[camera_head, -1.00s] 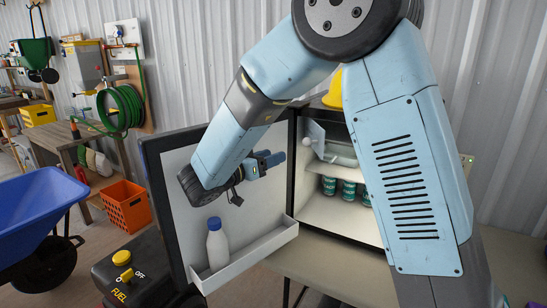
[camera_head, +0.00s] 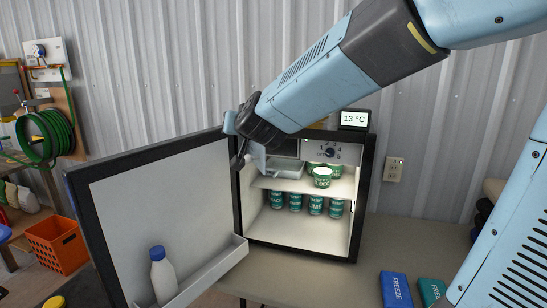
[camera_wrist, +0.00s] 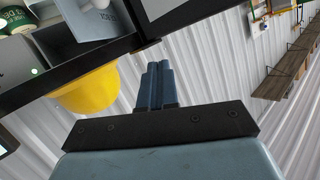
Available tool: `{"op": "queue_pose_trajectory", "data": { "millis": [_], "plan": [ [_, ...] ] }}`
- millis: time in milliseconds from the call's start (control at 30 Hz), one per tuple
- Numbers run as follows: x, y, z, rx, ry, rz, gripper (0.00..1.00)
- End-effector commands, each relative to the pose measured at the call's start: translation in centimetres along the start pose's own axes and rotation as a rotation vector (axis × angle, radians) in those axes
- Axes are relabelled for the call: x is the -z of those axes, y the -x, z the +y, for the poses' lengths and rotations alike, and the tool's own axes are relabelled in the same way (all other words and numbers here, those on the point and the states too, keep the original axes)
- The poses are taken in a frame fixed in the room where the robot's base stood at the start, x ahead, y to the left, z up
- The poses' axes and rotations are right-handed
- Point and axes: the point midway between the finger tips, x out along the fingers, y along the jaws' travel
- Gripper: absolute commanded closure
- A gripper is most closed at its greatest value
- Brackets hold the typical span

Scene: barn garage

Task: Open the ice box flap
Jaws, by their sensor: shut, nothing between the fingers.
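The small fridge (camera_head: 364,190) stands on a table with its door (camera_head: 150,190) swung wide to the left. The ice box flap (camera_head: 258,156) is a pale grey-blue panel at the upper left inside. It stands at an angle, and part of the compartment behind it shows. My wrist hides some of it. The lettered flap also shows at the top left of the wrist view (camera_wrist: 92,20). My gripper (camera_head: 229,122) is by the fridge's upper left corner, near the door's top edge. In the wrist view its fingers (camera_wrist: 158,68) are together and empty, apart from the flap.
Green tubs (camera_head: 322,177) stand on the fridge shelf, with several cans (camera_head: 315,205) below. A bottle (camera_head: 162,275) stands in the door's rack. A yellow rounded object (camera_wrist: 88,90) lies beyond the fridge edge. Freeze packs (camera_head: 396,290) lie at the table's right. An orange crate (camera_head: 58,245) is at left.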

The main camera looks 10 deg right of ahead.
Motion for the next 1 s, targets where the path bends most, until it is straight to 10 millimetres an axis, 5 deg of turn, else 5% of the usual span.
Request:
{"op": "queue_pose_trajectory", "data": {
  "millis": [500, 800, 1000],
  "plan": [
    [-6.2, 13.8, 8.6, -0.008, 0.097, -0.483, 1.00],
    [-7.8, 17.6, 11.9, -0.072, 0.096, -0.669, 1.00],
    [-7.5, 18.4, 13.5, -0.078, 0.080, -0.790, 1.00]
  ]
}}
